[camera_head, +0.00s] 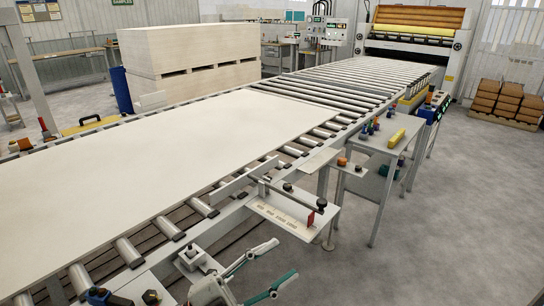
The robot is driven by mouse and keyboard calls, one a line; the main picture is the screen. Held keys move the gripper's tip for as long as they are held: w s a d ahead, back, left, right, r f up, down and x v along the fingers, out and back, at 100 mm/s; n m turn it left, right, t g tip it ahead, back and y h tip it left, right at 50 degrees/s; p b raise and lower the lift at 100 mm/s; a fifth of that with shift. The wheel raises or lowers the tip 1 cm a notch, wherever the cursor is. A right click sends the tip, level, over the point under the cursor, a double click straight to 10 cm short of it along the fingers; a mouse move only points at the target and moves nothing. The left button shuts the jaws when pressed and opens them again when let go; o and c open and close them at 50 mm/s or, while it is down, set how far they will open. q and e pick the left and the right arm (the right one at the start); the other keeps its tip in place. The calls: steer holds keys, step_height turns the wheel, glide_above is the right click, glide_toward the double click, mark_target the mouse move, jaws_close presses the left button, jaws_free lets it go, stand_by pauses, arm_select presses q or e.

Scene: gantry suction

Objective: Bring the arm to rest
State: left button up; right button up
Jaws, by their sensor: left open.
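My left gripper (284,260) shows at the bottom middle, low in the picture. Its two grey-and-green fingers are spread apart, and nothing is between them. It is in front of the roller conveyor's near side, below a small side shelf (285,219) in the picture. I cannot tell its exact height or whether it is clear of the frame. My right gripper is not in view.
A large pale panel (160,160) lies on the roller conveyor (335,82), which runs to a machine (410,38) at the back. A board stack (190,55) stands behind. A small side table (380,140) holds tools.

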arm_select(q)
steer(key=a+f+n+t+y, duration=0.5)
steer(key=a+f+n+y, duration=0.8)
steer(key=f, duration=0.4)
steer(key=s+a+f+n+g+y, duration=0.1)
steer(key=s+a+f+n+g, duration=0.1)
steer(key=s+a+f, duration=0.2)
steer(key=s+a+f+n+g+y, duration=0.2)
steer(key=s+f, duration=0.4)
steer(key=f, duration=0.5)
steer(key=shift+s+a+f+n, duration=0.15)
steer(key=shift+s+a+n, duration=0.15)
steer(key=shift+a+n, duration=0.45)
